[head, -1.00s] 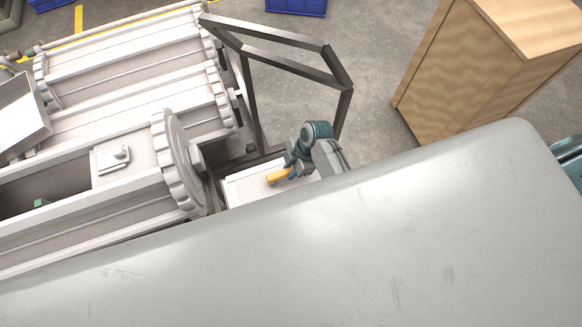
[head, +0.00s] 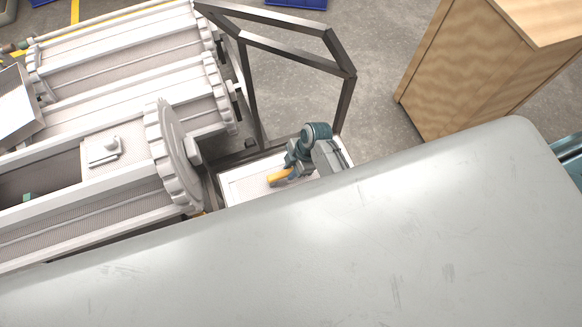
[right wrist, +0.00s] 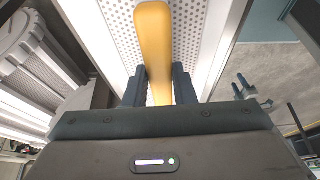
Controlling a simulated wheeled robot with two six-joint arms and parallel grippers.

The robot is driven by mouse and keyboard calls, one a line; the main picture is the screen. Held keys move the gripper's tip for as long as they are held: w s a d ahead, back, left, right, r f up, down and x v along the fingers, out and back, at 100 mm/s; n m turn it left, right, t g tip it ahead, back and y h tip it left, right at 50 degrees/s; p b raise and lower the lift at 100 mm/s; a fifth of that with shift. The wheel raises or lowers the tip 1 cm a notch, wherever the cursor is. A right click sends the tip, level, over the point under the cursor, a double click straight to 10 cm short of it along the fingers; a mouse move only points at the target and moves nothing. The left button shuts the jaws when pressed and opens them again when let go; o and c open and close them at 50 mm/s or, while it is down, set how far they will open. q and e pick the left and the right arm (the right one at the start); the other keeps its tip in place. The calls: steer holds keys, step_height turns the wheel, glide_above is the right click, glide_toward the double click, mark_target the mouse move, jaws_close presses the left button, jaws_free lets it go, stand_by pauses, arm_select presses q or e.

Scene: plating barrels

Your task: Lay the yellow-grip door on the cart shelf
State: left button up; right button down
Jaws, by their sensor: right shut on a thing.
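The yellow-grip door is a white perforated panel (head: 243,186) with a yellow grip (head: 279,176). In the head view it lies right of the nearest barrel, by the dark metal frame (head: 252,110). My right gripper (head: 290,172) is at the yellow grip. In the right wrist view my right gripper (right wrist: 158,85) is shut on the yellow grip (right wrist: 153,40), with the perforated panel (right wrist: 120,18) behind it. Part of the door is hidden by my right arm and the pale grey surface. I cannot tell what bears the door from below.
White ribbed barrels (head: 110,90) with toothed end wheels (head: 172,155) fill the left. A large pale grey rounded surface (head: 330,250) covers the front. A wooden cabinet (head: 450,75) stands at the right. Grey floor (head: 375,60) is clear between frame and cabinet. A blue bin (head: 297,3) is at the top.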

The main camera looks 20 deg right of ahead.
steer(key=c, duration=1.1)
jaws_free()
